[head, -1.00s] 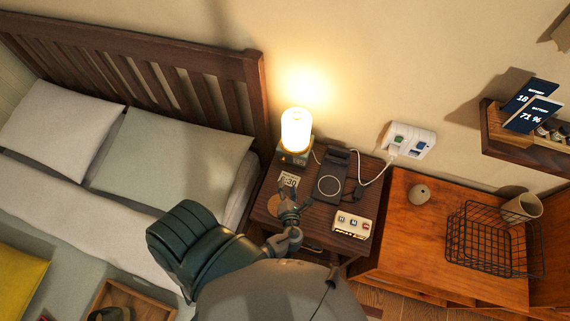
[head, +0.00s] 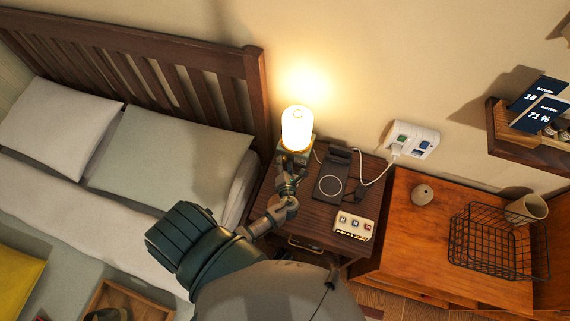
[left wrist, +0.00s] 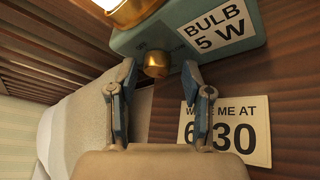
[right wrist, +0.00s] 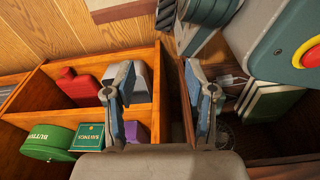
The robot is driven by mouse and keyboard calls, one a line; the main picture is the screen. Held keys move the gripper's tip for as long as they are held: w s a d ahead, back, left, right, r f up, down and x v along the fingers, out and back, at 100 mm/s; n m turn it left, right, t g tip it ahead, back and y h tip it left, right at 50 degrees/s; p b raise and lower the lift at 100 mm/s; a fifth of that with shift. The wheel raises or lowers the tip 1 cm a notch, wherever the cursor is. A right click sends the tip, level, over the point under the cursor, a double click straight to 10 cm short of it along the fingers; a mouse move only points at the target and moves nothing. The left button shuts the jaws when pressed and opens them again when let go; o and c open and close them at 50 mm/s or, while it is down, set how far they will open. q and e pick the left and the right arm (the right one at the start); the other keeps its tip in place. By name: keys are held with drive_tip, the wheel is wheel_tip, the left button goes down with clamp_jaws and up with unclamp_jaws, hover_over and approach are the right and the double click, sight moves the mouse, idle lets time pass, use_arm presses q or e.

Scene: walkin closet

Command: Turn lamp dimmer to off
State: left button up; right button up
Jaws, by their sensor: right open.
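The lit lamp (head: 297,128) stands on the dark nightstand (head: 322,212) beside the bed. In the left wrist view its teal base (left wrist: 190,35) carries a "BULB 5 W" label and a round brass dimmer knob (left wrist: 156,64). My left gripper (head: 293,160) is at the lamp's base in the head view. In the left wrist view its two fingers (left wrist: 157,82) are apart, one on each side below the knob, with nothing between them. In the right wrist view my right gripper (right wrist: 163,88) is open and empty near a wooden shelf unit.
A "WAKE ME AT 6:30" card (left wrist: 228,132) lies by the lamp. A black charging stand (head: 331,188) and a white button box (head: 353,225) share the nightstand. A wire basket (head: 490,245) stands on the orange cabinet (head: 405,235). A white cable runs to the wall outlet.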

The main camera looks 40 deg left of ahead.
use_arm(q)
drive_tip(key=shift+a+f, duration=0.1)
drive_tip(key=shift+a, duration=0.3)
clamp_jaws()
drive_tip(key=shift+s, duration=0.1)
use_arm(e)
drive_tip(key=shift+a+r, duration=0.15)
drive_tip(key=shift+a, duration=0.2)
use_arm(q)
drive_tip(key=p, duration=0.1)
drive_tip(key=n+p, duration=0.1)
drive_tip(key=p, duration=0.1)
drive_tip(key=shift+d+r+h, duration=0.15)
drive_tip(key=shift+r+h, duration=0.15)
drive_tip(key=shift+h, duration=0.1)
drive_tip(key=shift+a+n+h+p, duration=0.2)
drive_tip(key=shift+n+h+p, duration=0.5)
drive_tip(key=shift+p, duration=0.4)
drive_tip(key=shift+f+n+h+p, duration=0.1)
drive_tip(key=shift+n+h+p, duration=0.6)
drive_tip(key=shift+n+p, duration=0.25)
use_arm(e)
drive_tip(key=s+d+f, duration=0.1)
drive_tip(key=s+d, duration=0.1)
drive_tip(key=s, duration=1)
drive_tip(key=shift+d+f+g, duration=0.25)
drive_tip(key=shift+d+g, duration=0.05)
drive_tip(key=shift+d, duration=0.05)
